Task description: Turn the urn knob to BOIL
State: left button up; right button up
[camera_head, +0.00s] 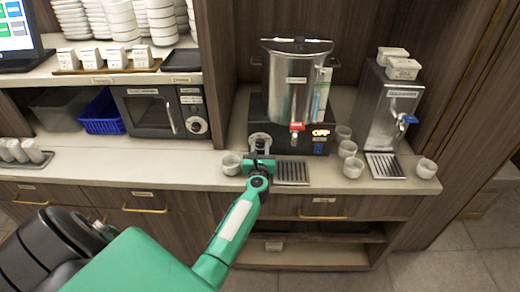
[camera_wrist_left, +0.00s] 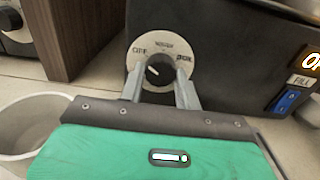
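The steel urn (camera_head: 297,88) stands on a black base on the counter, its lit display (camera_head: 320,132) reading OFF in orange. The black urn knob (camera_wrist_left: 160,71) sits on a round pale dial on the base front; its white pointer points up-left, towards the OFF mark. WARM is at the dial's top and BOIL at its right. My left gripper (camera_wrist_left: 160,82) is open, with one finger on each side of the knob; I see no clear contact. In the head view the left gripper (camera_head: 260,158) is just in front of the dial. My right gripper is out of view.
A white cup (camera_head: 231,164) stands close left of my left gripper. A drip tray (camera_head: 292,172) lies to its right, with several cups and a water dispenser (camera_head: 390,105) beyond. A microwave (camera_head: 160,112) stands left, past a wooden divider.

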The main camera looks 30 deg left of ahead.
pick_arm(q)
jog(key=shift+m, duration=0.4)
jog(key=shift+c, duration=0.3)
jog(key=shift+m+p, duration=0.55)
jog(key=shift+m, duration=0.05)
jog(key=m+p, duration=0.1)
jog(key=m, duration=0.2)
jog(key=shift+r, duration=0.1)
jog(key=m+p, duration=0.2)
jog(key=m, duration=0.5)
jog(key=shift+p, duration=0.4)
jog(key=m+p, duration=0.2)
jog(key=m, duration=0.4)
jog(key=shift+s, duration=0.1)
jog(key=m+p, duration=0.2)
jog(key=m, duration=0.4)
jog(key=o, duration=1)
jog(key=shift+c, duration=0.2)
